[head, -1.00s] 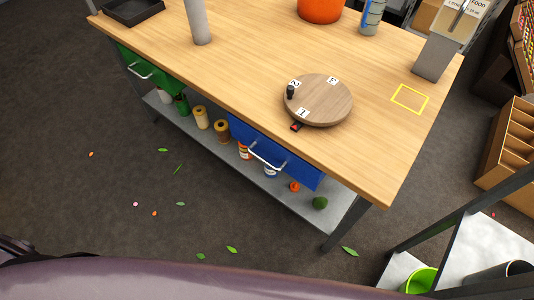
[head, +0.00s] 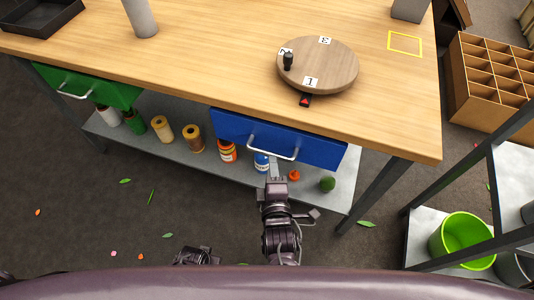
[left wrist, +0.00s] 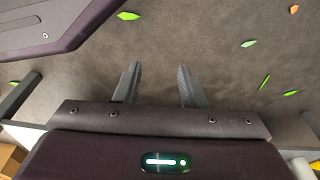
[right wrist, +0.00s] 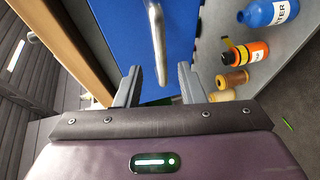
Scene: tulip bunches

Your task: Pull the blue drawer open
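The blue drawer (head: 235,128) sits under the near edge of the wooden table, with a silver bar handle (head: 273,152) on its front; it looks closed. My right gripper (head: 275,168) is at the handle's lower side in the head view. In the right wrist view, my right gripper (right wrist: 160,84) has its fingers apart, with the handle (right wrist: 158,40) ahead of and between them and the blue front (right wrist: 125,30) behind. Nothing is clamped. My left gripper (left wrist: 158,85) is open and empty above the floor, well away from the drawer.
A green drawer (head: 110,92) is at the left of the table (head: 200,60). A lower shelf (head: 340,190) holds bottles and spools. A round turntable (head: 335,70) stands on top. A table leg (head: 375,195) and a rack with a green bucket (head: 462,238) are at right.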

